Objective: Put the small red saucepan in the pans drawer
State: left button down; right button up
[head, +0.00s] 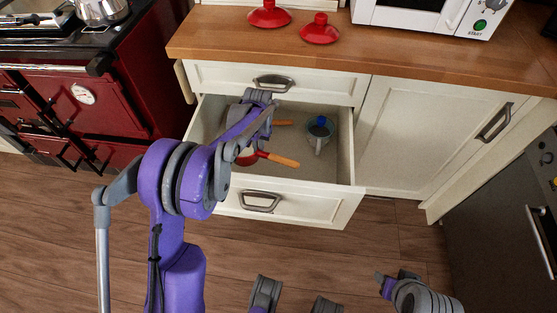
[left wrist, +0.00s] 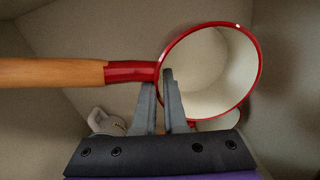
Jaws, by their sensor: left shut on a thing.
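The small red saucepan (head: 262,155) is inside the open pans drawer (head: 285,204), with its wooden handle toward the right in the head view. In the left wrist view the saucepan (left wrist: 228,70) shows a red rim, a cream inside and a wooden handle to the left. My left gripper (left wrist: 160,80) is shut on it where the handle meets the rim. In the head view my left arm reaches down into the drawer and partly hides the pan. I cannot tell whether the pan touches the drawer floor.
Another wooden handle (head: 283,123) and a greyish pot-like item with a blue part (head: 320,128) lie deeper in the drawer. The drawer's right side has free floor. A red range stove (head: 95,95) stands left.

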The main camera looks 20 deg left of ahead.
aim_at(257, 155)
pick_arm(q)
jog(key=f, duration=0.1)
jog(key=f+b, duration=0.1)
jog(key=f, duration=0.2)
jog(key=shift+a+f, duration=0.15)
jog(key=shift+a, duration=0.2)
notch_tip(257, 155, down, 9)
jog(key=b, duration=0.2)
jog(key=shift+f+b, duration=0.15)
jog(key=shift+b, duration=0.25)
pick_arm(e)
jog(key=x, duration=0.2)
jog(key=s+x, duration=0.1)
jog(key=x, duration=0.2)
jog(key=shift+d+f, duration=0.1)
jog(key=shift+f, duration=0.4)
pick_arm(q)
jog(key=shift+s, duration=0.1)
pick_arm(e)
jog(key=shift+f, duration=0.1)
pick_arm(q)
jog(key=shift+f, duration=0.2)
jog(key=c, duration=1)
grip_release()
jog(key=shift+r, duration=0.15)
